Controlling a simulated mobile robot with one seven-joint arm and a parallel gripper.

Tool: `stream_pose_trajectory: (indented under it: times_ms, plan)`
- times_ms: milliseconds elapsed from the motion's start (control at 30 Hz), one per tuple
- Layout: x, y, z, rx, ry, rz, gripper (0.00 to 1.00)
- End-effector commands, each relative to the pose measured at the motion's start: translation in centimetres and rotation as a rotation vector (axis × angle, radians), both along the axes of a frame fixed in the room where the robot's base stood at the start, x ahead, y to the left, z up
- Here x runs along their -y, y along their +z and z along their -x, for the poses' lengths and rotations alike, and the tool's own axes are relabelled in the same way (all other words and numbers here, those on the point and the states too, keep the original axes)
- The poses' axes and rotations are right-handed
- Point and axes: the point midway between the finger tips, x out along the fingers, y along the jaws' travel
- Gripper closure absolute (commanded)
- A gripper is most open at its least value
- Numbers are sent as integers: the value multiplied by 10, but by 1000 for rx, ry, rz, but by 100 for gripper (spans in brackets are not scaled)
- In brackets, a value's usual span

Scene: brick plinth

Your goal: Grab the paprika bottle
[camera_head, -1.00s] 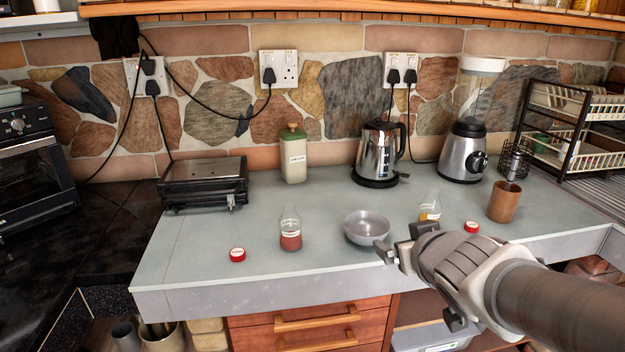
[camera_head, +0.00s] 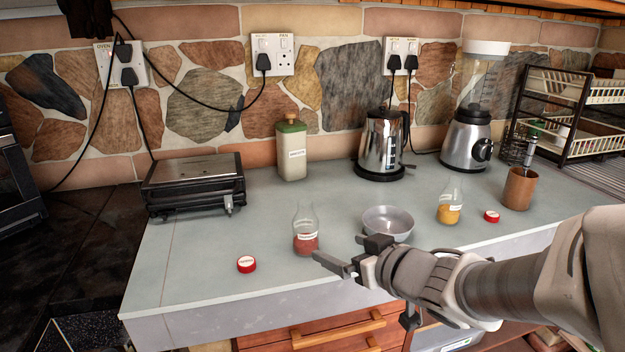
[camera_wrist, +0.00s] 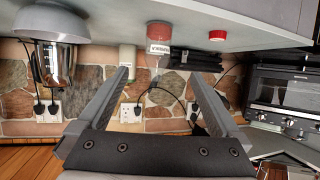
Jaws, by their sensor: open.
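A clear bottle with red powder, which fits the paprika bottle (camera_head: 305,241), stands upright and uncapped near the counter's front edge. Its small label is too blurred to read. In the upside-down wrist view the paprika bottle (camera_wrist: 159,32) shows ahead, in line with the gap between my fingers. My gripper (camera_head: 338,250) is open and empty, just right of the bottle and near the counter's front edge. It also shows in the wrist view (camera_wrist: 158,73). The bottle is not between the fingers, and no contact shows.
A red cap (camera_head: 246,264) lies left of the bottle. A grey bowl (camera_head: 388,220) stands to its right, close behind my gripper. Farther right are a yellow-powder bottle (camera_head: 449,207), another red cap (camera_head: 491,216) and a brown cup (camera_head: 519,188). A grill (camera_head: 194,182) stands behind left.

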Motion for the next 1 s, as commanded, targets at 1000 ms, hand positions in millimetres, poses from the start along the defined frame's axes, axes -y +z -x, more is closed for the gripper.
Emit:
stream_pose_trajectory:
  times_ms: [1000]
  plan:
    - [-55, -47, -99, -1, -2, 3, 0]
